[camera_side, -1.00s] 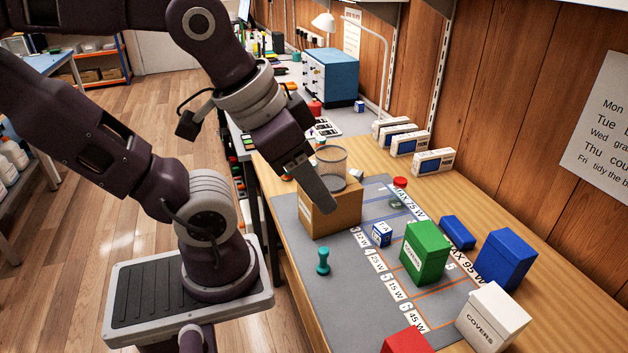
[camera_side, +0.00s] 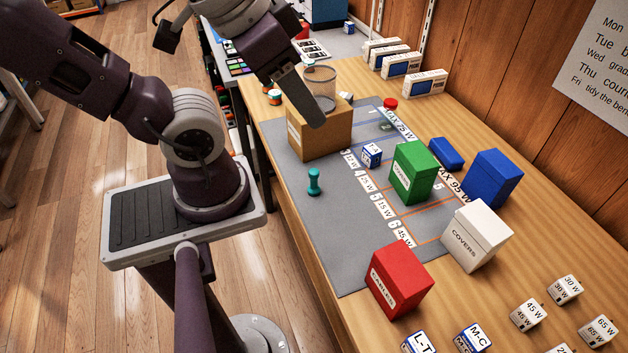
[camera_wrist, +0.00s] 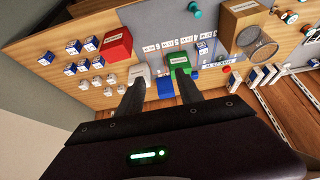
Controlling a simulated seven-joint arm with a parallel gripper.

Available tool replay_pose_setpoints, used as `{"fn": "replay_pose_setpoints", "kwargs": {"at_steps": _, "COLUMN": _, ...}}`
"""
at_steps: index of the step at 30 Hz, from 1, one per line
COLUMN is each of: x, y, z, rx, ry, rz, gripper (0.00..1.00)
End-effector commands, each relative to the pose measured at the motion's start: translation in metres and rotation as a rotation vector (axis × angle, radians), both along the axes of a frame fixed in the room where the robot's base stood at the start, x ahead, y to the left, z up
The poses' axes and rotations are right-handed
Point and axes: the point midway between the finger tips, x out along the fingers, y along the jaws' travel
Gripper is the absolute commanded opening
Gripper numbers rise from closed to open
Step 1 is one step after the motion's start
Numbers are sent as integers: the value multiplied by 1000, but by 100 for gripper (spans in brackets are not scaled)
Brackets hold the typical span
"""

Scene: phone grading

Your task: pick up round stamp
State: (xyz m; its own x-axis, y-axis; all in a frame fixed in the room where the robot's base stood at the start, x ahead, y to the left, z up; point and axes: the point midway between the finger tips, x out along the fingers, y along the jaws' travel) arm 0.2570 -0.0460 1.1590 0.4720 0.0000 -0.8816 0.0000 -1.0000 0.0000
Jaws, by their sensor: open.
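A teal round stamp (camera_side: 314,182) with a knob handle stands upright on the grey mat (camera_side: 290,200), near the mat's left edge in the side view. It also shows at the top edge of the wrist view (camera_wrist: 194,9). My gripper (camera_side: 316,120) is in front of or above the brown box, higher than the stamp and beyond it in the side view. Only one finger shows clearly there. In the wrist view both fingers of my gripper (camera_wrist: 158,78) stand apart with nothing between them. The stamp is well clear of them.
A brown box (camera_side: 312,142) bearing a clear cylinder (camera_side: 320,88) stands behind the stamp. A small blue-and-white cube (camera_side: 372,154), a green box (camera_side: 415,172), a red box (camera_side: 400,281) and a white box (camera_side: 477,236) stand to the right. The mat around the stamp is bare.

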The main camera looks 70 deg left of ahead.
Motion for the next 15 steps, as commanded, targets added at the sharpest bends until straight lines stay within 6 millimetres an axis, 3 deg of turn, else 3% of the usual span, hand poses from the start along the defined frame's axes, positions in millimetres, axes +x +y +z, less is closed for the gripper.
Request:
{"fn": "replay_pose_setpoints", "kwargs": {"at_steps": 10, "x": 1, "y": 1, "z": -3, "rx": 11, "ry": 20, "rz": -6, "gripper": 43}}
{"fn": "replay_pose_setpoints", "kwargs": {"at_steps": 13, "x": 7, "y": 11, "z": -22, "rx": 88, "ry": 149, "rz": -49, "gripper": 43}}
{"fn": "replay_pose_setpoints", "kwargs": {"at_steps": 15, "x": 14, "y": 22, "z": -45, "rx": 191, "ry": 294, "rz": -112, "gripper": 43}}
